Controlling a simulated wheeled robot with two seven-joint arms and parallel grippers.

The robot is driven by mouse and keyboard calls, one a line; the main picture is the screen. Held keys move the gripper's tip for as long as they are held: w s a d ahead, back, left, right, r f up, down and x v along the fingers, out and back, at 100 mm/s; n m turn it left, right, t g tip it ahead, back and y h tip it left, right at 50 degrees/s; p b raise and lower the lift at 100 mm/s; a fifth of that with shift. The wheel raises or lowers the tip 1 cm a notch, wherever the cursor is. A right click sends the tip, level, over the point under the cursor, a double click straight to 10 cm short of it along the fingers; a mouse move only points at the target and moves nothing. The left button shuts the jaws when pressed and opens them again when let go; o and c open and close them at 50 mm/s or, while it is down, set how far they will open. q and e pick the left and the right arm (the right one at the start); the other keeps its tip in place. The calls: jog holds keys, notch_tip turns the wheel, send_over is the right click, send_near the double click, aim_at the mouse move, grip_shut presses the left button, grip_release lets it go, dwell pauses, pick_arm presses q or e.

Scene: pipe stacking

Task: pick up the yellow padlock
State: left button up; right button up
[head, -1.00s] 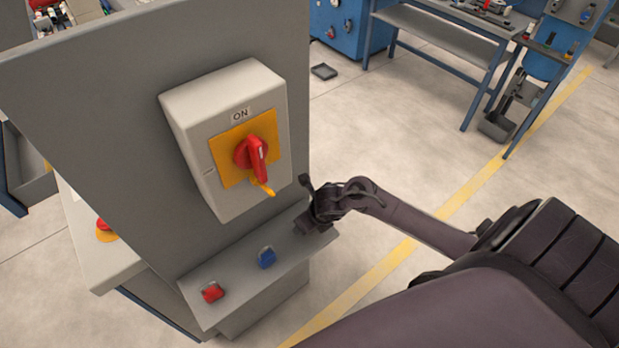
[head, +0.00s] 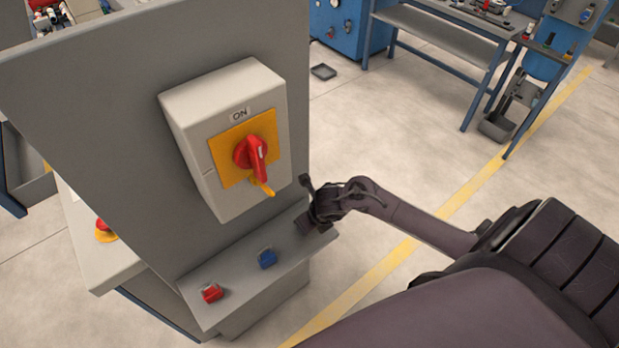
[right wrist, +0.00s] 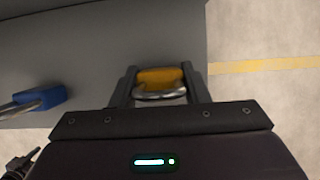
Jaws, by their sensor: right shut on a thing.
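The yellow padlock (right wrist: 160,77) lies between the two fingers of my right gripper (right wrist: 158,88) in the right wrist view, its silver shackle toward the gripper's palm. The fingers are shut on it. In the head view my right gripper (head: 322,215) is at the right end of the grey shelf (head: 232,282), pointing down, and hides the padlock. From these views I cannot tell whether the padlock touches the shelf. My left gripper is not in view.
A blue padlock (head: 267,258) and a red padlock (head: 212,293) lie on the shelf to the left. Above is a switch box (head: 190,135) with a red rotary handle (head: 252,153) on a grey panel (head: 110,120). Open floor lies to the right.

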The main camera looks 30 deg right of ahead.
jog(key=shift+s+d+r, duration=0.1)
jog(key=shift+s+r, duration=0.05)
jog(key=shift+s, duration=0.05)
notch_tip(320, 180, up, 11)
jog(key=s+d+b, duration=0.1)
jog(key=s+b, duration=0.2)
jog(key=s, duration=1.6)
jog(key=shift+s+d+b, duration=0.15)
jog(key=shift+d+b, duration=0.05)
jog(key=shift+b, duration=0.1)
